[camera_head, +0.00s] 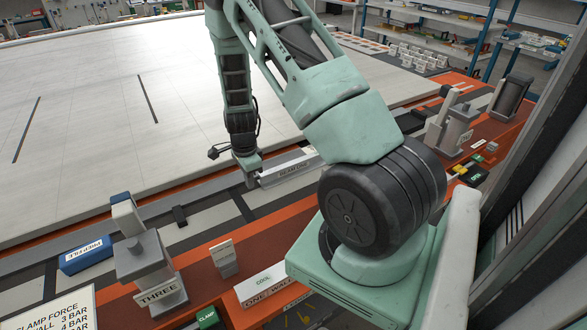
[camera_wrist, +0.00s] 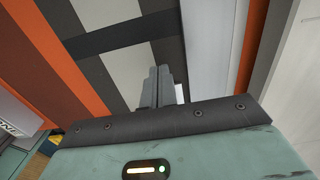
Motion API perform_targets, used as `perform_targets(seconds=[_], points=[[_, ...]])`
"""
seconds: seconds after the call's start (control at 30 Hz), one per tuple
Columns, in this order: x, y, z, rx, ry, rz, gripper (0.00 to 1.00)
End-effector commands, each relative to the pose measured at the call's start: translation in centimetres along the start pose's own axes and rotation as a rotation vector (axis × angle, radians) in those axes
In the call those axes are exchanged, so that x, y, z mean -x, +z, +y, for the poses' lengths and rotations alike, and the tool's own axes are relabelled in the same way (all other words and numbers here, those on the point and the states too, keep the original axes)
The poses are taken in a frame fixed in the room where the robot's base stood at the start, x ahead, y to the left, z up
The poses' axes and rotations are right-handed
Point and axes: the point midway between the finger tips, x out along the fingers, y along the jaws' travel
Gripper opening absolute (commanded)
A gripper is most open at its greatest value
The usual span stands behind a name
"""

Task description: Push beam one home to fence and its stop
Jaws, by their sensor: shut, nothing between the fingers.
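Beam one (camera_head: 292,170) is a pale bar with a "BEAM ONE" label, lying along the jig beside the big white panel table in the head view. My arm hides its right part. My gripper (camera_head: 251,184) is down at its left end, very close to it; I cannot tell whether they touch. In the wrist view the fingers (camera_wrist: 162,84) are shut together and empty, beside a long light grey bar (camera_wrist: 209,45). I cannot tell whether that bar is the beam or a rail. The fence and the stop cannot be made out for certain.
A clamp post marked "THREE" (camera_head: 148,265) and a blue labelled block (camera_head: 86,256) stand at the near left. A "ONE WAY" sign (camera_head: 265,286) and a green clamp button (camera_head: 207,317) are in front. Another grey post (camera_head: 458,128) stands right of my arm. The white panel table (camera_head: 80,120) is mostly clear.

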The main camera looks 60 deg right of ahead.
Motion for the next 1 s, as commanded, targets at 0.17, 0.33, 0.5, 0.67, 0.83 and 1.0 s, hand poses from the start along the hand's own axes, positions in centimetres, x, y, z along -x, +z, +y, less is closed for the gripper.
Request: perform_targets(seconds=[0.17,0.33,0.5,0.67,0.83,1.0], points=[[0.0,0.0,0.0,0.000,0.000,0.000,0.00],[0.0,-0.3,0.0,-0.001,0.000,0.000,0.00],[0.0,-0.7,0.0,0.000,0.000,0.000,0.00],[0.0,-0.9,0.0,-0.001,0.000,0.000,0.00],[0.0,-1.3,0.0,-0.001,0.000,0.000,0.00],[0.0,-1.6,0.0,-0.001,0.000,0.000,0.00]])
